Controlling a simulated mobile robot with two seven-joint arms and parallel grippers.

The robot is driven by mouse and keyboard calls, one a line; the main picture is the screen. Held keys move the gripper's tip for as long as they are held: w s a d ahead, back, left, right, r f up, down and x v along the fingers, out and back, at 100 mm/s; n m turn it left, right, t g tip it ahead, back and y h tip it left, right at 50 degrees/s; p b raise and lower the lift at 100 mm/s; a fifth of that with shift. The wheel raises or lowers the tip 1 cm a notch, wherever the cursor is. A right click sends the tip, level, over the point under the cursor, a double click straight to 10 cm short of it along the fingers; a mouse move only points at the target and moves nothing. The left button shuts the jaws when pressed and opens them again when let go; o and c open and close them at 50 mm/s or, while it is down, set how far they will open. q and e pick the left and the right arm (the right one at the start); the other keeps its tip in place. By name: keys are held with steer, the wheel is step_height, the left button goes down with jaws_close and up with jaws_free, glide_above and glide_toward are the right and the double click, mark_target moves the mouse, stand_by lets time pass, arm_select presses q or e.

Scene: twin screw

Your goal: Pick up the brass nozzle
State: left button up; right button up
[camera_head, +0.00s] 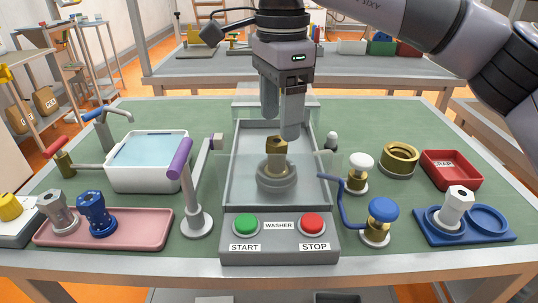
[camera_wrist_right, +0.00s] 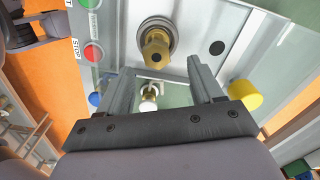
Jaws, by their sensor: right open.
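The brass nozzle (camera_head: 276,158) stands upright in a grey round holder (camera_head: 277,180) inside the washer basin. It also shows in the right wrist view (camera_wrist_right: 155,50), beyond the fingertips. My right gripper (camera_head: 279,126) hangs over the washer, pointing down, just above the nozzle. Its two fingers are apart with nothing between them, and they do not appear to touch the nozzle. My left gripper is not in view.
The washer (camera_head: 279,246) has START and STOP buttons and clear walls. A white water basin (camera_head: 121,182) and purple-handled lever (camera_head: 180,158) stand left. Brass valves (camera_head: 378,232), a red tray (camera_head: 453,183) and a blue holder (camera_head: 430,232) stand right. A pink tray (camera_head: 150,235) lies front left.

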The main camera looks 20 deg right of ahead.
mark_target(278, 140)
steer(key=f, duration=0.7)
steer(key=shift+s+a, duration=0.15)
steer(key=shift+s, duration=0.1)
steer(key=shift+c, duration=0.4)
steer(key=c, duration=1)
steer(key=shift+c, duration=0.5)
steer(key=shift+r, duration=0.15)
